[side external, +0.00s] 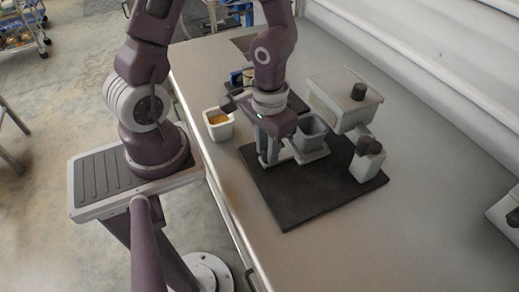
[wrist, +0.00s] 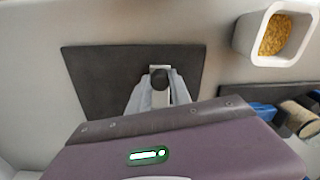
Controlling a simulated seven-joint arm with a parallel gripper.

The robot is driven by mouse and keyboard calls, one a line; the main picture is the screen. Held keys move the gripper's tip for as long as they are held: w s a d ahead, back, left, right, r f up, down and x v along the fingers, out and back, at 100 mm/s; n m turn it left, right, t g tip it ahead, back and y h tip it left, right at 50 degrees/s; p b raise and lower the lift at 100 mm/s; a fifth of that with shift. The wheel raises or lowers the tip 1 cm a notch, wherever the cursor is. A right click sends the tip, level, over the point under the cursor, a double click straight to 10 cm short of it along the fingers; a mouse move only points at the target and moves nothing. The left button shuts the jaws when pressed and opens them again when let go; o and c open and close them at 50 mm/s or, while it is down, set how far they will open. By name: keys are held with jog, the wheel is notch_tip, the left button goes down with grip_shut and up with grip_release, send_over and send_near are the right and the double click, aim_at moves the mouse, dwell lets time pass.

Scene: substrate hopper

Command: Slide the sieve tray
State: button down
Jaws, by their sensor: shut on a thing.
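My gripper (side external: 268,158) is low over the dark base board (side external: 300,208), at its left part in the side view. In the wrist view my gripper (wrist: 160,98) has its two pale fingers on either side of a black knob (wrist: 159,77) on a light grey piece, and is shut on it. I take this to be the sieve tray's handle. In the side view a flat light grey part, which looks like the sieve tray (side external: 318,154), lies just right of the fingers, below a grey open cup (side external: 311,132). The fingers and wrist hide where they join.
A white tub (side external: 218,125) of yellow grains is left of the board. Another dark board with blue and tan items lies behind.

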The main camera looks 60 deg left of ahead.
aim_at(300, 131)
jog(key=w, duration=0.8)
jog(key=shift+d, duration=0.1)
jog(key=c, duration=1.2)
grip_release()
jog(key=shift+o, duration=0.2)
notch_tip(300, 131, up, 7)
jog(key=shift+r, duration=0.1)
